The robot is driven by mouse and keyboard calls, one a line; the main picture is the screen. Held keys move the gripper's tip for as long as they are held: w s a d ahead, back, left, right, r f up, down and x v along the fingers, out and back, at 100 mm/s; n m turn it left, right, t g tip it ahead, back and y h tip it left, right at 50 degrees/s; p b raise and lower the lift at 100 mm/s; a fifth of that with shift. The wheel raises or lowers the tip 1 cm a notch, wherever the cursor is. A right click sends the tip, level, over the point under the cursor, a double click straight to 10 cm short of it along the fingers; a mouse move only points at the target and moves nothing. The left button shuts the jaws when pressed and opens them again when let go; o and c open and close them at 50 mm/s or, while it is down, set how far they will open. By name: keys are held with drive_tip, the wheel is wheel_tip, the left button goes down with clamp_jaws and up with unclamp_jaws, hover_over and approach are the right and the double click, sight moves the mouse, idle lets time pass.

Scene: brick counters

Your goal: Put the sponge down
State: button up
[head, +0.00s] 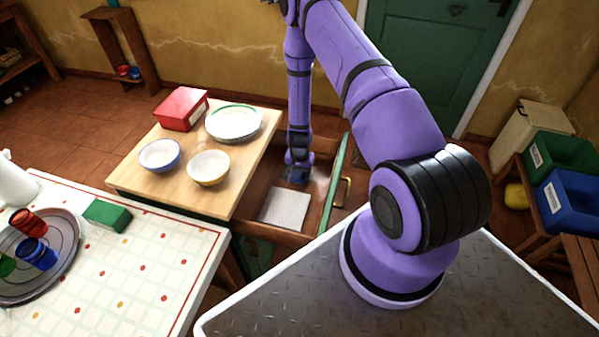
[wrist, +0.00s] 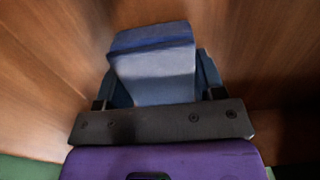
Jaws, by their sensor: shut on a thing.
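A blue block, which I take as the sponge (wrist: 152,72), sits between the two fingers of my gripper (wrist: 158,80) in the wrist view, with brown wood around it. My gripper is shut on it. In the head view my gripper (head: 298,172) points down inside the open wooden drawer (head: 258,190), toward its far end. The sponge is too small and too covered there to make out clearly. Whether it touches the drawer floor I cannot tell.
A pale ribbed flat thing (head: 284,210) lies in the near part of the drawer. The green drawer front (head: 336,185) stands to the right. Bowls (head: 208,168), plates (head: 234,122) and a red box (head: 181,109) stand on the counter. A green block (head: 107,215) lies on the tablecloth.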

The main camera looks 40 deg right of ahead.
drive_tip(key=o, duration=1)
drive_tip(key=shift+o, duration=0.2)
drive_tip(key=w+a+r+n+t, duration=0.1)
drive_tip(key=a+r, duration=0.1)
drive_tip(key=r, duration=1.4)
drive_tip(key=w+a+r+n+t, duration=0.1)
drive_tip(key=w+a+r+n, duration=0.1)
drive_tip(key=r, duration=1.3)
drive_tip(key=s+a+r+n, duration=0.1)
drive_tip(key=s+a+r, duration=0.15)
drive_tip(key=r, duration=0.55)
drive_tip(key=s+a+r+n, duration=0.1)
drive_tip(key=s+a+r, duration=0.15)
drive_tip(key=r, duration=0.55)
drive_tip(key=s+a+r+n+t, duration=0.1)
drive_tip(key=s+a+r+n, duration=0.1)
drive_tip(key=s+r, duration=0.6)
drive_tip(key=s+a+r+n+t, duration=0.2)
drive_tip(key=s+r, duration=0.7)
drive_tip(key=s, duration=0.7)
drive_tip(key=shift+s+r+n, duration=0.15)
drive_tip(key=shift+s+n, duration=0.05)
drive_tip(key=shift+n, duration=0.5)
